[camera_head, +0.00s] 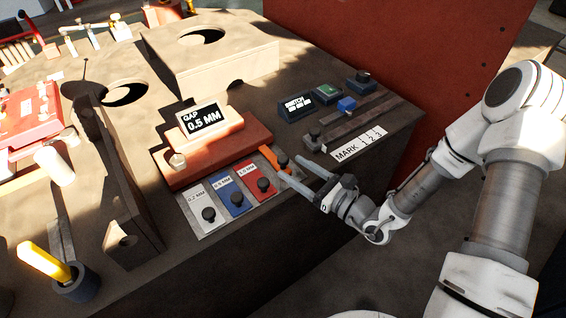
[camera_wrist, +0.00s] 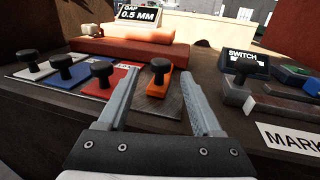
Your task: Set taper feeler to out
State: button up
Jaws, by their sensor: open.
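An orange strip (camera_head: 269,156) with a black knob lies at the right end of a row of feeler tabs, beside the red block. It has no readable label; I take it for the taper feeler. The strip (camera_wrist: 154,88) and its upright black knob (camera_wrist: 161,68) also show in the wrist view. My gripper (camera_head: 291,169) is open and empty in front of the knob. In the wrist view, the knob appears between the two fingers of my gripper (camera_wrist: 162,76), beyond their tips. I cannot tell whether either finger touches it.
White (camera_head: 202,208), blue (camera_head: 229,195) and red (camera_head: 257,182) tabs with black knobs stand left of the strip. A display (camera_head: 203,121) reads GAP 0.5 MM. To the right are a SWITCH panel (camera_head: 296,106) and a slider rail with a MARK 1 2 3 label (camera_head: 359,145).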

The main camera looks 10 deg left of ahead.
aim_at(283, 162)
jog(key=shift+x, duration=2.2)
grip_shut()
